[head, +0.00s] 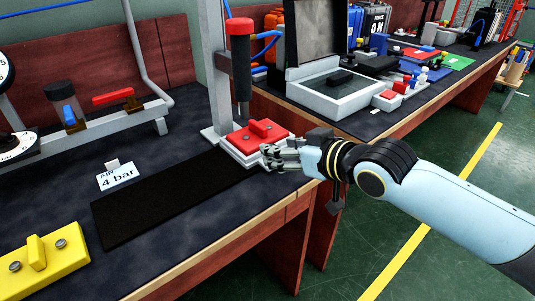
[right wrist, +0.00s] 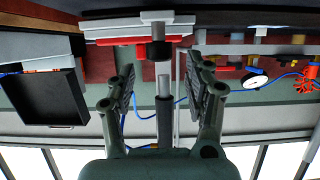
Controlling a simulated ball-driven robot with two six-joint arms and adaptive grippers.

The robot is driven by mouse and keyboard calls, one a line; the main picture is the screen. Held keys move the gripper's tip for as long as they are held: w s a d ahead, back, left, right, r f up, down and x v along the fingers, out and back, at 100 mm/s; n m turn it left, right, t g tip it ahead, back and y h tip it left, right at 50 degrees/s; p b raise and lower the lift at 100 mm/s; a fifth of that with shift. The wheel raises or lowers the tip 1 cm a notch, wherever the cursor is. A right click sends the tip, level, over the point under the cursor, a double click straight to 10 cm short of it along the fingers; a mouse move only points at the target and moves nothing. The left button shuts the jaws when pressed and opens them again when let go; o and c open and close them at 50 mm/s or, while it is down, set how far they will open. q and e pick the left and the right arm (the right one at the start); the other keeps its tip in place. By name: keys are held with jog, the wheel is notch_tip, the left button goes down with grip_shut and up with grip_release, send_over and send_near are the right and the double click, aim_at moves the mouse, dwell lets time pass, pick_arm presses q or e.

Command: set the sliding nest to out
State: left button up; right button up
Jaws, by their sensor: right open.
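The nest appears to be the red block (head: 255,132) with a raised red grip, on a pale grey base (head: 262,155) under the press. My right gripper (head: 270,155) is beside its front right corner, jaws open. I cannot tell in the head view whether the fingers touch it. In the right wrist view, turned upside down, the two fingers (right wrist: 163,95) stand wide apart with a grey rod and black collar visible between and beyond them. My left gripper is not in view.
The press column (head: 215,75) and its red-capped cylinder (head: 241,70) rise above the block. A black strip (head: 165,200) runs left of it along the bench. A yellow block (head: 45,250) is at lower left, an "AIR 4 bar" sign (head: 117,177) behind the strip. A grey open case (head: 340,90) stands right.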

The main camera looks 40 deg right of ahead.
jog(key=x, duration=0.4)
jog(key=shift+b, duration=0.4)
jog(key=shift+w+f, duration=0.15)
jog(key=shift+w, duration=0.05)
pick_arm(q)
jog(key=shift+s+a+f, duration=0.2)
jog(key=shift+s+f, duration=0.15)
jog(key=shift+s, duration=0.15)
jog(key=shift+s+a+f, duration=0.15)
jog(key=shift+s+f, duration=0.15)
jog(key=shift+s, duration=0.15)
pick_arm(e)
jog(key=c, duration=0.4)
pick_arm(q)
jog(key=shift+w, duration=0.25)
pick_arm(e)
grip_shut()
